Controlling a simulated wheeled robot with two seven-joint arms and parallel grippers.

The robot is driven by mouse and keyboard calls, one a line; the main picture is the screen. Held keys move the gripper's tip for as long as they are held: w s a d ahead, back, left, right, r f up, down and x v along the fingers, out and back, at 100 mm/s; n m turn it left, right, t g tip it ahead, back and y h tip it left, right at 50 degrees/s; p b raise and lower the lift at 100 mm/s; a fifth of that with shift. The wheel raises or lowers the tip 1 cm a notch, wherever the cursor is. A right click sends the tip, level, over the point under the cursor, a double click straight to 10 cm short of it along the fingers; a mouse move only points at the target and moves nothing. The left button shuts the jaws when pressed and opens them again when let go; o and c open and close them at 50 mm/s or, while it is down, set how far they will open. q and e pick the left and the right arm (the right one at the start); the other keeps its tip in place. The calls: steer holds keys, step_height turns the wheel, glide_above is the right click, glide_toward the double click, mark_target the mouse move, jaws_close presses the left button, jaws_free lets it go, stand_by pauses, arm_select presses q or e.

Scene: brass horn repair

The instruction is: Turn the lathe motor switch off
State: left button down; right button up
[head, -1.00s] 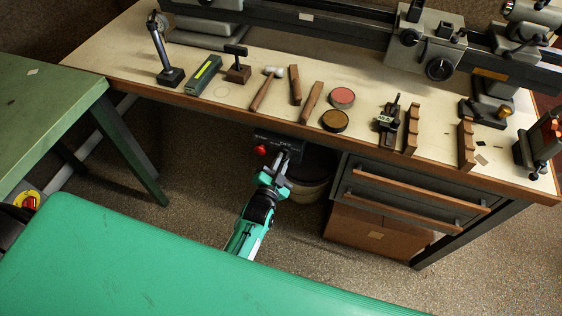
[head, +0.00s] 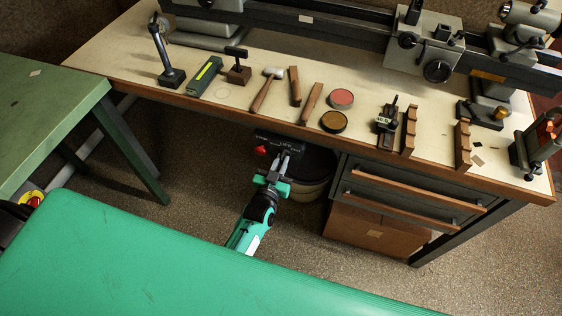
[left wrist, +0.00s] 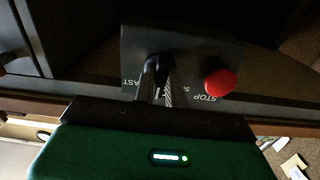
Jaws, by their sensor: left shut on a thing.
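The dark switch box (head: 270,138) hangs under the front edge of the lathe bench, and it also shows in the left wrist view (left wrist: 205,50). It carries a red button (head: 261,150) beside my gripper; in the left wrist view the button (left wrist: 220,83) has STOP lettered by it. My left gripper (head: 286,156) reaches up to the box face. In the left wrist view its fingers (left wrist: 163,68) are shut on the switch lever, which they mostly hide, along with part of the lettering. I cannot read the switch position. My right gripper is not in view.
The lathe (head: 335,22) stands at the back of the bench (head: 225,105), with hand tools laid along the front. A round bin (head: 312,180) stands close behind my gripper. Drawers (head: 415,195) are to the right. A green table (head: 45,110) is at the left.

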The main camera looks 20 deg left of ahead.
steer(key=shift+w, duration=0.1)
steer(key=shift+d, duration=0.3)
arm_select(q)
steer(key=c, duration=1.4)
jaws_free()
steer(key=shift+c, duration=0.2)
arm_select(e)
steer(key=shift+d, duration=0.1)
arm_select(q)
steer(key=shift+s, duration=0.15)
steer(key=shift+s, duration=0.25)
steer(key=s+b, duration=0.1)
steer(key=s, duration=1.2)
steer(key=shift+a, duration=0.25)
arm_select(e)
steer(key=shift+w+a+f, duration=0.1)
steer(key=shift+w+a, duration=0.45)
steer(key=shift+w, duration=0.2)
